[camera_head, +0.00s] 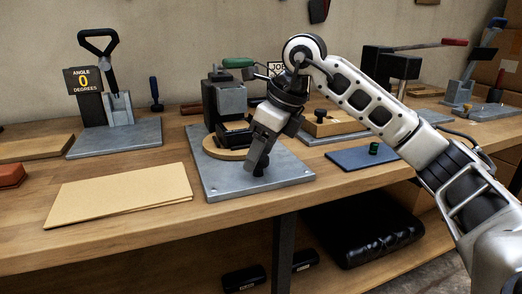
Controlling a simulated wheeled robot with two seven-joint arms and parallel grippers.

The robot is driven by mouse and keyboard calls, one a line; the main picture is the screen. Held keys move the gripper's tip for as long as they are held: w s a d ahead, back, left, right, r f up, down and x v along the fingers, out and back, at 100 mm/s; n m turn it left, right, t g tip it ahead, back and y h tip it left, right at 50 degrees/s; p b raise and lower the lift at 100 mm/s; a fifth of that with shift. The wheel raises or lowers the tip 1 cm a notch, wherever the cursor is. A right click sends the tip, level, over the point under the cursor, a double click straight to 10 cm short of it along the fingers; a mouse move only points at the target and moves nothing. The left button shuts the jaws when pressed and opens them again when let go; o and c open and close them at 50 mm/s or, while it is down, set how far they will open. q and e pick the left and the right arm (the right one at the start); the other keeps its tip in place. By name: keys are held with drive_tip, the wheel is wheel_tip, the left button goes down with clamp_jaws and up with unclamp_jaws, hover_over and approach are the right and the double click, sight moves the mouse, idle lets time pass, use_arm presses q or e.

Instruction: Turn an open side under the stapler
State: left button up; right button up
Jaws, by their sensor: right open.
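A bench fixture, which looks like the stapler (229,97), stands on a grey metal plate (228,187) in the middle of the bench. It has a dark grey body and a green handle (238,62). A round wooden disc (217,151) sits at its foot, with a dark part (234,132) on it. My right gripper (260,168) points down in front of the disc's right side, just above the plate. It is open, and nothing shows between its fingers. The arm hides the fixture's right side, and I cannot tell which side of the dark part is open. My left gripper is out of view.
A sign (83,80) reading "ANGLE 0 DEGREES" stands by a lever device (117,106) at left. Tan sheets (120,195) lie at front left. A blue mat (350,160) with a green piece (374,148) lies right. Behind my arm is a wooden block (335,124).

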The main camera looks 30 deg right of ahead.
use_arm(q)
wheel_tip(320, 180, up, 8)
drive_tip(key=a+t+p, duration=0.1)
drive_tip(key=p, duration=0.2)
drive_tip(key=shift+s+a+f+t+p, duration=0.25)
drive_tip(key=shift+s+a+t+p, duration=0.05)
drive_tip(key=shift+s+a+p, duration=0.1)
use_arm(e)
drive_tip(key=v, duration=1.5)
drive_tip(key=shift+r, duration=0.2)
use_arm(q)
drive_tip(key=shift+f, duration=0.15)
use_arm(e)
drive_tip(key=shift+s, duration=0.15)
